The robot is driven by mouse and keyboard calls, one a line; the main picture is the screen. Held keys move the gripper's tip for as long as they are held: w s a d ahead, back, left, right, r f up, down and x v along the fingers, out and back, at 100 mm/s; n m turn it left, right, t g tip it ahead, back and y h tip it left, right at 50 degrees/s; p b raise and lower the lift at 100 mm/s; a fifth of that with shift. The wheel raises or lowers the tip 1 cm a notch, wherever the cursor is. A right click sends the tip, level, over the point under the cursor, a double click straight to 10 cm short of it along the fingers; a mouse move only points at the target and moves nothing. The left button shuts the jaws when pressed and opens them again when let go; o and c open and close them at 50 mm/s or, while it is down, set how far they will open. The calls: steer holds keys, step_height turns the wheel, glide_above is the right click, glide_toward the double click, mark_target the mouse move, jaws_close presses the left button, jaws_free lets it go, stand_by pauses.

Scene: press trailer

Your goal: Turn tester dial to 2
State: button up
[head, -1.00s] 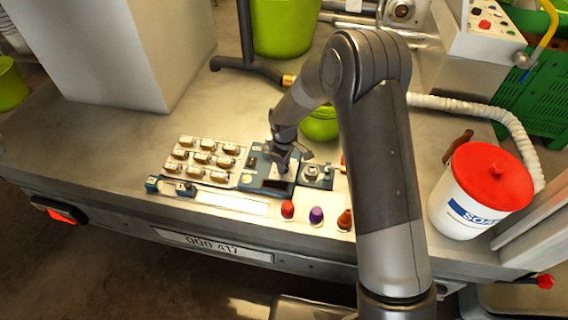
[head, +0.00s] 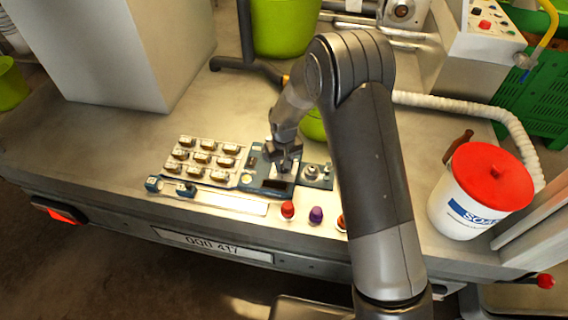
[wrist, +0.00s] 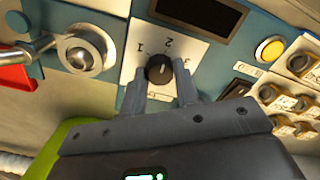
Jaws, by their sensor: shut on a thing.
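The tester dial (wrist: 159,68) is a round black knob on a white plate marked with the figures 1, 2 and 3 in the wrist view. The plate sits on the blue tester panel (wrist: 218,50), below a dark display window (wrist: 200,14). The two fingers of my gripper (wrist: 161,82) stand on either side of the dial and are shut on it. I cannot tell for certain which figure the dial points to. In the head view my gripper (head: 286,158) is over the blue tester and hides the dial.
A metal knob (wrist: 86,50) with a lever and a red part is beside the tester. A yellow button (wrist: 269,48) sits on the panel. A tray of several small blocks (head: 205,157), a red cap (head: 288,209), a purple cap (head: 316,214) and a soap bucket (head: 460,205) are on the table.

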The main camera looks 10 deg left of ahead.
steer(key=shift+m, duration=0.3)
steer(key=o, duration=1)
steer(key=shift+c, duration=0.2)
step_height(320, 180, up, 11)
steer(key=shift+f, duration=0.1)
stand_by(0.3)
